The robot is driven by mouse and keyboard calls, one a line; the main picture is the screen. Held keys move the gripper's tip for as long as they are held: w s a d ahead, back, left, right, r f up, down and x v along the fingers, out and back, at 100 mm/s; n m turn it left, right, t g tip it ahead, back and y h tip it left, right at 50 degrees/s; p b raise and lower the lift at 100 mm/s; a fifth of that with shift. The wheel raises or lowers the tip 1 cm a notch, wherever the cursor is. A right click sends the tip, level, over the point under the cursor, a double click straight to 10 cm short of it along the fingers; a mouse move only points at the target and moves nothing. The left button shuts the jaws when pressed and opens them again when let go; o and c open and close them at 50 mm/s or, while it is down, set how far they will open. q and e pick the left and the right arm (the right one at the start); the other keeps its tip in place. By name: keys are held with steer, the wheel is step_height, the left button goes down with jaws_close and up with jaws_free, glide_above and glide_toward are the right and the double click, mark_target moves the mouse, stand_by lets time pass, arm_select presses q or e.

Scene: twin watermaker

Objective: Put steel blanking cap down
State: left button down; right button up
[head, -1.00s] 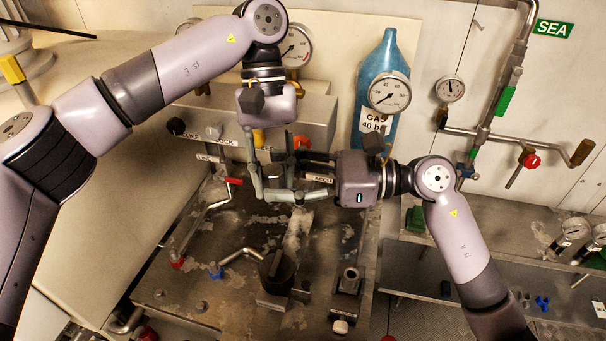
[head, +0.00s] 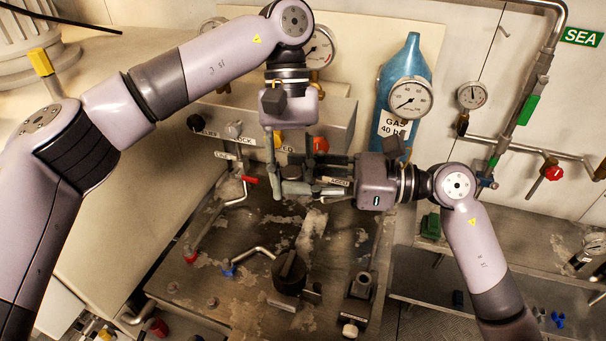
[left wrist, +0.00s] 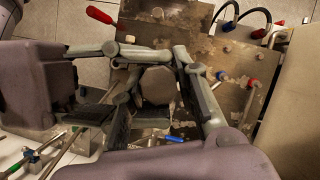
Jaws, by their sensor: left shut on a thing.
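My left gripper (head: 290,188) points down from above, over the back of the metal bench. It is shut on the steel blanking cap, a grey-brown round piece that shows between its fingers in the left wrist view (left wrist: 158,86). In the head view the cap is mostly hidden by fingers. My right gripper (head: 298,176) comes in from the right, and its fingers cross those of the left gripper, one above and one below. Whether it touches the cap or is shut cannot be told.
Gauges and a blue gas bottle (head: 407,65) stand behind. A shelf (head: 520,240) lies to the right.

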steer(key=o, duration=0.5)
steer(key=shift+s+a, duration=0.2)
steer(key=shift+s, duration=0.2)
steer(key=shift+w+d, duration=0.1)
steer(key=shift+d, duration=0.05)
steer(key=d, duration=0.4)
steer(key=s+d, duration=0.1)
steer(key=d, duration=0.3)
steer(key=s+d, duration=0.1)
steer(key=d, duration=0.2)
steer(key=shift+d+r, duration=0.3)
steer(key=shift+d, duration=0.1)
